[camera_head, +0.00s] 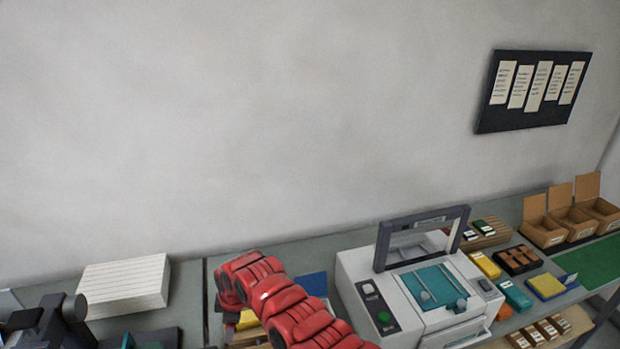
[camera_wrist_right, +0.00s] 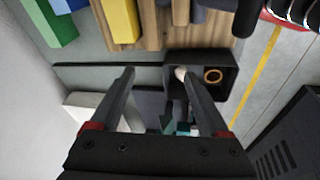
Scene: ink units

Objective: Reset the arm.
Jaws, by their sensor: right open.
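A red segmented arm (camera_head: 285,300), which looks like my right arm, reaches from the bottom middle toward the back left over the bench in the head view. Its gripper cannot be made out there. In the right wrist view my right gripper (camera_wrist_right: 156,72) is open, with two dark fingers apart and nothing clamped between them. Beyond the fingers are a wooden board (camera_wrist_right: 155,28) and a small black tray (camera_wrist_right: 225,72) with an orange ring in it. My left gripper is not seen.
A white machine with a raised frame (camera_head: 355,275) stands right of the red arm. A white stack (camera_head: 125,285) and dark equipment (camera_head: 50,320) are at left. Open cardboard boxes (camera_head: 545,235) and a green mat (camera_head: 595,262) are at right. Small coloured blocks lie between.

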